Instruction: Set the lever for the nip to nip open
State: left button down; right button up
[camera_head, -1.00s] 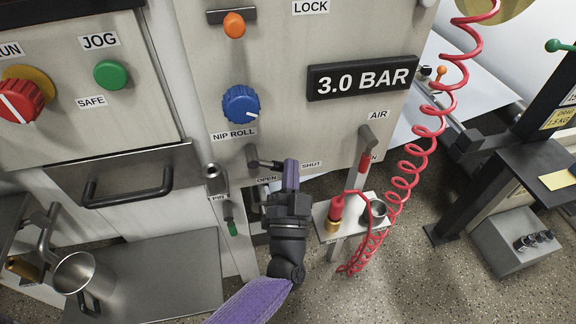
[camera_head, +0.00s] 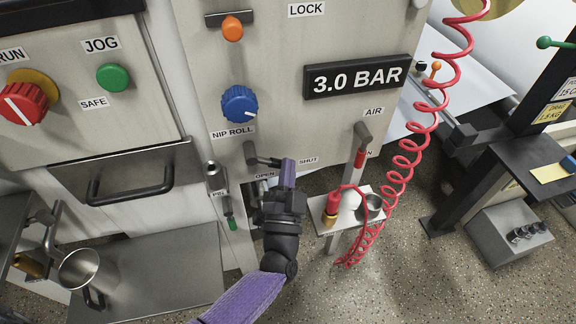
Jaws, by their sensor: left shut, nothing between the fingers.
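The nip lever (camera_head: 262,159) is a dark handle on the lower panel, under the NIP ROLL label, between the OPEN label (camera_head: 265,176) and the SHUT label (camera_head: 308,160). Its arm points right, toward SHUT. My left gripper (camera_head: 287,170) is shut and empty, with its fingertips at the lever's right end. I cannot tell whether they touch it. The gripper hides part of the panel below the labels. My right gripper is not in view.
A blue NIP ROLL knob (camera_head: 239,104) sits above the lever, and a 3.0 BAR display (camera_head: 357,77) is to its upper right. A red-handled AIR lever (camera_head: 361,145) and a coiled red hose (camera_head: 412,150) are to the right.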

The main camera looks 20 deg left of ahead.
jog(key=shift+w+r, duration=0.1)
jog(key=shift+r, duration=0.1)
pick_arm(q)
jog(key=s+a+f+m+g+h+p, duration=0.2)
jog(key=a+f+m+g+h+p, duration=0.1)
jog(key=m+p, duration=0.6)
jog(key=shift+s+a+f+m+g+h+p, duration=0.45)
jog(key=shift+m+g+h, duration=0.25)
jog(key=shift+m, duration=0.9)
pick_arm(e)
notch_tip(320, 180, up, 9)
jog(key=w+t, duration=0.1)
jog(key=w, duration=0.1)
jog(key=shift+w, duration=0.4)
pick_arm(q)
jog(key=shift+w+a, duration=0.1)
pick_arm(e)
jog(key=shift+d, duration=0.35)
